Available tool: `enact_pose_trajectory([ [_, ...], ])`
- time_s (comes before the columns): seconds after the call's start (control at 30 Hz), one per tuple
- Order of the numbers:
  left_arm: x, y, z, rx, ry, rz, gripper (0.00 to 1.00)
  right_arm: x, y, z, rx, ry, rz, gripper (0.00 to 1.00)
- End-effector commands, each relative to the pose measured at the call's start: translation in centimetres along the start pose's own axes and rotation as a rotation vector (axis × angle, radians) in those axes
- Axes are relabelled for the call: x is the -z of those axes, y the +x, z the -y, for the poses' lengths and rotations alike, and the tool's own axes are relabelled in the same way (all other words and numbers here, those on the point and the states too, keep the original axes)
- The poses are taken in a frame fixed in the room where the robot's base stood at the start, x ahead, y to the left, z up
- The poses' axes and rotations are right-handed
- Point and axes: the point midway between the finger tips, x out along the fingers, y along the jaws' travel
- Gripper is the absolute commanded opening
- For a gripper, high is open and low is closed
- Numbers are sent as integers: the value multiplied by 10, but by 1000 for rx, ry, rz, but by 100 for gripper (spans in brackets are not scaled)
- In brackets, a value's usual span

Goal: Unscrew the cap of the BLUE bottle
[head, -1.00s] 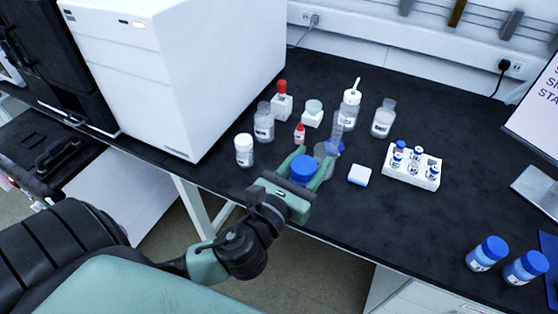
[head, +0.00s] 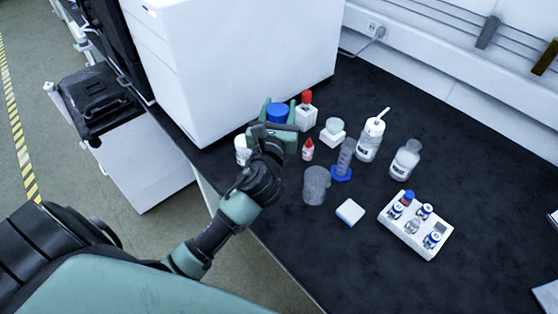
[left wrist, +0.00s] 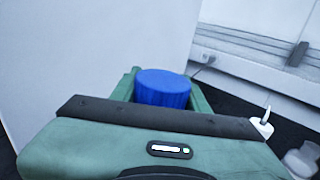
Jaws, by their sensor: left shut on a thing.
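My left gripper (head: 277,116) is shut on a round blue cap (head: 277,111), with one green finger on each side of it. The cap also shows between the fingers of the left gripper (left wrist: 163,95) in the left wrist view (left wrist: 162,88). Whatever is below the cap is hidden by the gripper, so I cannot tell whether a bottle hangs under it. The gripper is close to the white instrument, beside a red-topped dropper bottle (head: 306,114) and partly in front of a white-capped bottle (head: 242,154). My right gripper is not in view.
The tall white instrument (head: 235,60) stands behind and left. On the black bench (head: 345,275) are a clear beaker (head: 316,187), a blue-based cylinder (head: 344,160), a wash bottle (head: 369,142), a clear bottle (head: 405,162) and a white vial rack (head: 415,235). The bench front is mostly clear.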

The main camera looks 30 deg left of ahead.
Motion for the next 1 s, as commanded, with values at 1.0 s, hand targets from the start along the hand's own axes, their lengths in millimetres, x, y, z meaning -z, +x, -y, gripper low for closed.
enact_pose_trajectory([
  [1.0, 162, 0, 1, 2, -1, 2, 0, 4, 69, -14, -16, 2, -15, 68],
])
